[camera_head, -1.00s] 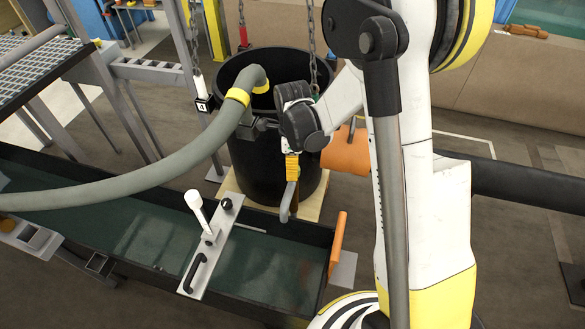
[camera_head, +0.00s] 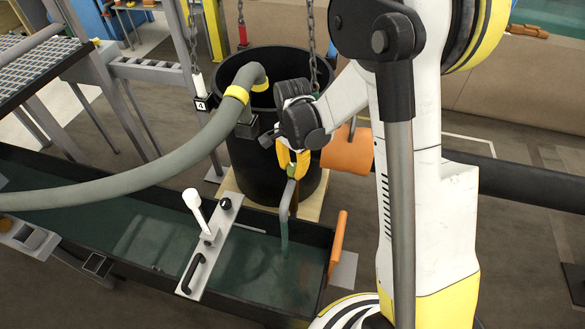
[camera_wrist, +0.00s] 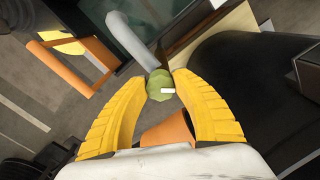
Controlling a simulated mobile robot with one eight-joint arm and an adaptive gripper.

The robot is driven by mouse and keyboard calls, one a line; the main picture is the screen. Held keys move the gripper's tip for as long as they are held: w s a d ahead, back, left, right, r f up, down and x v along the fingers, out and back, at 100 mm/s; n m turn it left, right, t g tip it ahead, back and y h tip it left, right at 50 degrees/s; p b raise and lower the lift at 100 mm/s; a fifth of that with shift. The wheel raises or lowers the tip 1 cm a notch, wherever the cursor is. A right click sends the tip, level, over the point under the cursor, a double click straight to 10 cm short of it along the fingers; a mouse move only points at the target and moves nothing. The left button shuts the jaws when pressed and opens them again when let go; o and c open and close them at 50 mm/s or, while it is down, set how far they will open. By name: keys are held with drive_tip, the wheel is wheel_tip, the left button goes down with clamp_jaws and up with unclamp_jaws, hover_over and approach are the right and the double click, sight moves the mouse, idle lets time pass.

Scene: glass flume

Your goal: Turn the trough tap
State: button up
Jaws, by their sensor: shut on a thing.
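The trough tap has a green knob (camera_wrist: 160,86) and a bent grey spout (camera_head: 287,197), which also shows in the wrist view (camera_wrist: 130,40). My gripper (camera_wrist: 163,79) has its yellow fingertips shut on the knob, one on each side. In the head view, my gripper (camera_head: 291,166) is at the top of the spout and hides the knob. A thin stream of water (camera_head: 284,235) falls from the spout into the right end of the long dark trough (camera_head: 262,218). The trough holds greenish water.
A black barrel (camera_head: 250,165) stands on a pallet behind the tap. A thick grey hose (camera_head: 140,186) crosses over the trough. A plate with a white lever (camera_head: 198,210) and black handle spans the trough. An orange handle (camera_head: 338,245) is at its right end. Chains hang above the barrel.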

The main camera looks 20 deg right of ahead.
drive_tip(key=n, duration=0.7)
drive_tip(key=shift+s+d+b, duration=0.1)
drive_tip(key=shift+b, duration=0.2)
drive_tip(key=n, duration=0.8)
drive_tip(key=shift+d, duration=0.1)
drive_tip(key=n, duration=0.4)
drive_tip(key=shift+b, duration=0.3)
drive_tip(key=n, duration=0.4)
drive_tip(key=shift+d+n, duration=0.1)
drive_tip(key=shift+n, duration=0.2)
drive_tip(key=n, duration=0.4)
drive_tip(key=shift+n, duration=2)
